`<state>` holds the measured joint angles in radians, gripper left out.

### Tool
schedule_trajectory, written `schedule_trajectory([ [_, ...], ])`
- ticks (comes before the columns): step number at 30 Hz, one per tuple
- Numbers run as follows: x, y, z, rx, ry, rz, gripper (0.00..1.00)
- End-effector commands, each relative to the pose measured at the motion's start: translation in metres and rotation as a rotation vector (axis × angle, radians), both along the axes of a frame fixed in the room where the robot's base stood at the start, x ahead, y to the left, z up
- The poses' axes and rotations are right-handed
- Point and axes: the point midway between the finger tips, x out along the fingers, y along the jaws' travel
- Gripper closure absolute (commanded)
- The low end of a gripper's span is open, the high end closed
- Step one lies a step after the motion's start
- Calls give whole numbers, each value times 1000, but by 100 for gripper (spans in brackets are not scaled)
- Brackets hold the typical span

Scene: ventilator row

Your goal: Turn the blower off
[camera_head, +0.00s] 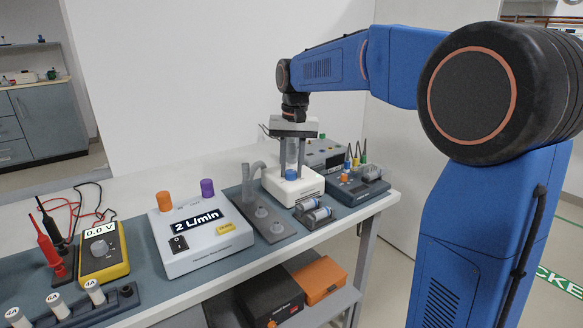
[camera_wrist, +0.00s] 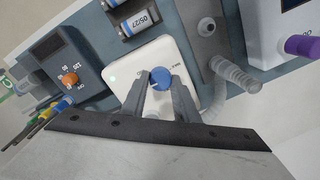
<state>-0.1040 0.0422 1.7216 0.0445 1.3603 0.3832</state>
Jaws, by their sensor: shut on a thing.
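The white blower box (camera_head: 298,191) stands on the bench mat below my gripper (camera_head: 292,168). It has a blue knob (camera_head: 291,174) on its top. In the wrist view the white box (camera_wrist: 140,62) shows a lit green lamp (camera_wrist: 113,80) at its left and small dark lettering around the blue knob (camera_wrist: 160,77). My gripper (camera_wrist: 161,80) points down with its two grey fingers on either side of the knob, shut on it. The fingers cover part of the knob, and its exact setting is too small to tell.
A grey plate with a ribbed tube (camera_head: 246,185) stands left of the blower. Battery-like cells (camera_head: 314,213) sit in front. A dark station with an orange knob (camera_head: 359,188) is at the right. A flow meter reading 2 L/min (camera_head: 196,222) and a yellow meter (camera_head: 103,252) are farther left.

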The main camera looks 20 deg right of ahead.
Motion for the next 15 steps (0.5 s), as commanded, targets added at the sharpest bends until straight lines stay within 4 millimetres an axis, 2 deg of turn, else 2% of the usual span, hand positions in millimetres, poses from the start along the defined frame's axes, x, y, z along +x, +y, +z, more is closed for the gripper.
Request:
schedule_trajectory([
  [15, 1, 0, 1, 1, -2, 489, 95],
])
